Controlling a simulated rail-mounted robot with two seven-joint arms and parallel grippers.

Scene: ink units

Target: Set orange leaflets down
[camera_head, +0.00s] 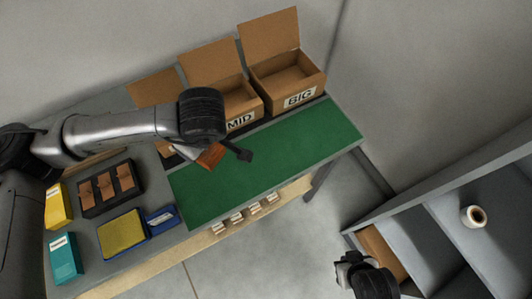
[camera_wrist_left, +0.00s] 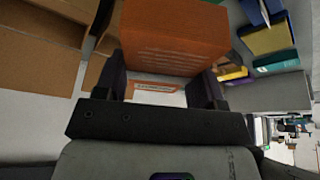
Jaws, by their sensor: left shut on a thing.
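The orange leaflets (camera_head: 211,155) are a block-like stack at the left end of my left gripper, over the back edge of the green mat (camera_head: 270,165). In the left wrist view the leaflets (camera_wrist_left: 172,38) fill the space between the two dark fingers. My left gripper (camera_wrist_left: 163,88) is shut on them. I cannot tell whether their underside touches anything. My left arm hides part of the table behind them. My right gripper (camera_head: 352,268) is low at the right, away from the table and beside the shelf; its jaw opening is not clear.
Open cardboard boxes marked MID (camera_head: 240,105) and BIG (camera_head: 290,82) stand along the back. A black tray (camera_head: 110,188), a yellow box (camera_head: 58,207), a teal box (camera_head: 65,258) and a blue-yellow bin (camera_head: 122,234) sit at left. A grey shelf (camera_head: 440,235) holds a roll (camera_head: 473,216). The mat's right part is clear.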

